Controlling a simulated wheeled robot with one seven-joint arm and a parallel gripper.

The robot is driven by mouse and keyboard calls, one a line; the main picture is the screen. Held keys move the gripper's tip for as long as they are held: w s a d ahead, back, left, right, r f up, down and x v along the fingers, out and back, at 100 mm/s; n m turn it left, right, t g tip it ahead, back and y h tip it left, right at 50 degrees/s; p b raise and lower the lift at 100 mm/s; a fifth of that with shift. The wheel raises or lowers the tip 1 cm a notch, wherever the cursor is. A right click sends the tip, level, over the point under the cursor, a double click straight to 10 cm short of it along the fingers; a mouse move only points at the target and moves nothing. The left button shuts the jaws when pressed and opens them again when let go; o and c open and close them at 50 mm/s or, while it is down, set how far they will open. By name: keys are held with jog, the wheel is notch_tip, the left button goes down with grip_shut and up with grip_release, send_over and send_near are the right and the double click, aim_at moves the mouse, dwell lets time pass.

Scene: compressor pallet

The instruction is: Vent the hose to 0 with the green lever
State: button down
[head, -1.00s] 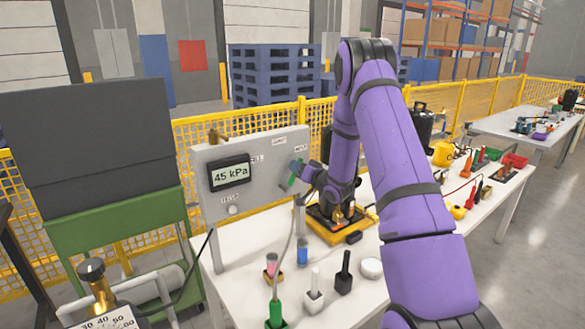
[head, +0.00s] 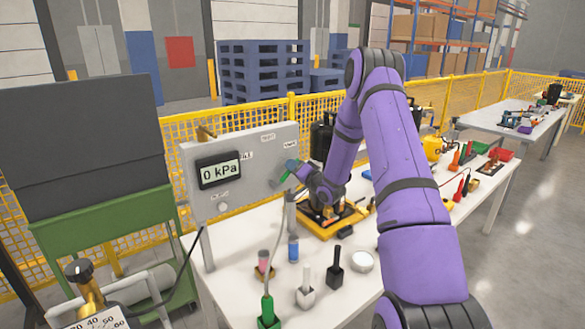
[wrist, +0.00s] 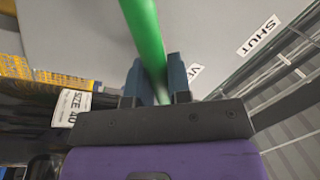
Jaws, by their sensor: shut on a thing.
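The green lever (wrist: 146,35) runs between the two fingers of my gripper (wrist: 158,82) in the wrist view, and the gripper is shut on it. In the head view my gripper (head: 290,170) is at the right side of the grey panel (head: 250,188), with a bit of the green lever showing beside it. The display (head: 219,170) on the panel reads 0 kPa. A "SHUT" label (wrist: 258,36) shows in the wrist view, and another label beside the finger is partly hidden.
The white table (head: 325,290) holds small bottles, a white round tin (head: 362,262) and a yellow tray (head: 325,226) under my arm. A dial gauge (head: 100,318) is at the lower left. A yellow mesh fence (head: 470,105) runs behind.

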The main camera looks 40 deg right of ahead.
jog(key=c, duration=1.1)
grip_release()
jog(key=v, duration=1.1)
